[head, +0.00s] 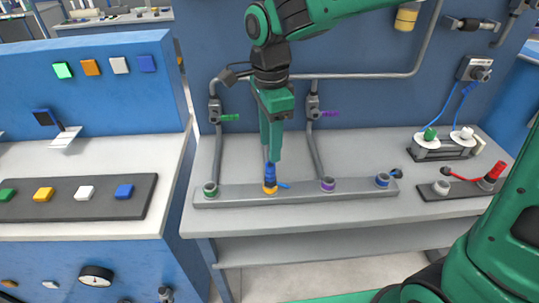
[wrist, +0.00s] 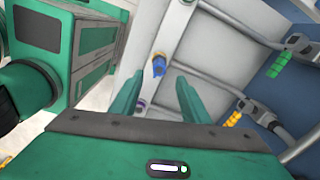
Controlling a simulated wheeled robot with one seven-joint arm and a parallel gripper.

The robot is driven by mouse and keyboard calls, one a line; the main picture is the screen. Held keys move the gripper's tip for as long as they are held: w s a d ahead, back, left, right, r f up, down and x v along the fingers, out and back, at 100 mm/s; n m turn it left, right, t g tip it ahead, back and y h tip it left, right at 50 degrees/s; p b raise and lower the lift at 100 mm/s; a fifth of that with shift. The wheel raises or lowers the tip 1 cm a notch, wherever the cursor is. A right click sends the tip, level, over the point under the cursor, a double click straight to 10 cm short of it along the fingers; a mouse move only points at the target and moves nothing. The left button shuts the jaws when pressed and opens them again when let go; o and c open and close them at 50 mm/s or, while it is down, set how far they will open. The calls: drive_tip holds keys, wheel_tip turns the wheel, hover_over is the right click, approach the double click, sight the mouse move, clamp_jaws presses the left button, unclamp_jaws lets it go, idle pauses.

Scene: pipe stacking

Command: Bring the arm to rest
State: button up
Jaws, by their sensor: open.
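My gripper (head: 271,155) points straight down over the grey bar on the bench. Its two fingers also show in the wrist view (wrist: 158,82), spread apart with nothing between them. A blue piece (head: 270,174) stands upright in the orange-ringed fitting (head: 270,187), just below the fingertips. The blue piece also shows in the wrist view (wrist: 158,66), beyond the fingertips. The exact gap between them is hard to tell. The grey bar (head: 236,197) also carries a green-ringed fitting (head: 210,189), a purple-ringed fitting (head: 328,184) and a blue-ringed fitting (head: 382,180).
Pipes with a green-handled valve (head: 229,117) and a purple-handled valve (head: 329,114) run up the back panel behind my gripper. A red piece (head: 492,173) stands on a dark block at the right. A button panel (head: 98,199) lies on the left bench.

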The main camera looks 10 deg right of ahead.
drive_tip(key=s+d+r+n, duration=0.1)
drive_tip(key=s+d+n, duration=0.15)
drive_tip(key=d, duration=0.95)
drive_tip(key=s+d+r+n, duration=0.15)
drive_tip(key=s+d, duration=0.25)
drive_tip(key=d, duration=0.8)
drive_tip(key=s+d+f+n, duration=0.2)
drive_tip(key=s+d, duration=0.3)
drive_tip(key=s, duration=0.2)
drive_tip(key=s+d+f+n, duration=0.3)
drive_tip(key=s+d, duration=0.3)
drive_tip(key=s, duration=0.1)
drive_tip(key=shift+s, duration=0.2)
drive_tip(key=shift+f, duration=0.1)
drive_tip(key=shift+w+f, duration=0.25)
drive_tip(key=shift+w, duration=0.4)
